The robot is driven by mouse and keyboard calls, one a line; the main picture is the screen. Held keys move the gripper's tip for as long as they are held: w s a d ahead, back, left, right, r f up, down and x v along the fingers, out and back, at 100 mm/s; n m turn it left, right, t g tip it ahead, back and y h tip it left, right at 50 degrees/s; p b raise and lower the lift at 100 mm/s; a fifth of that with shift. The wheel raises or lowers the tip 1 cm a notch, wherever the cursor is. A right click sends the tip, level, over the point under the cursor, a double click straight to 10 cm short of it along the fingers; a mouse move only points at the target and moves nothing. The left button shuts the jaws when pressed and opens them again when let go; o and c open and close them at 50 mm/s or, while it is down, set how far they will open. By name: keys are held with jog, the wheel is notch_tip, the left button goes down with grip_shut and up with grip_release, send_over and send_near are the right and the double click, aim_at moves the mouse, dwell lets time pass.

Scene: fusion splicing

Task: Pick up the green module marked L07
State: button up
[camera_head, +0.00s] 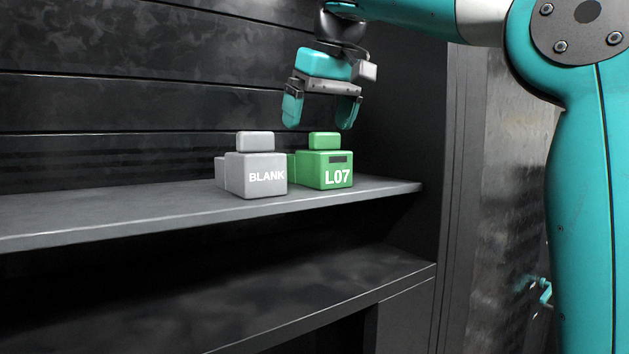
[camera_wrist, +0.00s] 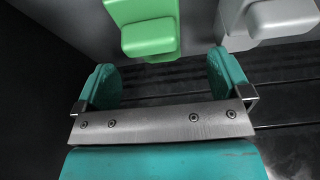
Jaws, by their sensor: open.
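The green module marked L07 (camera_head: 325,171) stands upright on the grey shelf, with a smaller block on its top. It also shows at the top of the wrist view (camera_wrist: 148,32), partly cut off by the frame edge. My gripper (camera_head: 320,122) is open and empty. In the head view it hangs just above the green module, fingers pointing down, not touching it. In the wrist view the two teal fingers (camera_wrist: 164,75) are spread apart, and the green top block lies beyond the gap between them.
A grey module marked BLANK (camera_head: 262,176) stands close to the left of the green one, also seen in the wrist view (camera_wrist: 275,20). The shelf (camera_head: 130,217) is bare to the left. A dark side wall (camera_head: 405,110) rises at the right, and a lower shelf (camera_head: 340,283) lies below.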

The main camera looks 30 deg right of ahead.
aim_at(317, 143)
jog(key=b+x, duration=0.4)
jog(key=x, duration=0.1)
jog(key=shift+d+f, duration=0.1)
jog(key=shift+d, duration=0.25)
jog(key=c, duration=1.1)
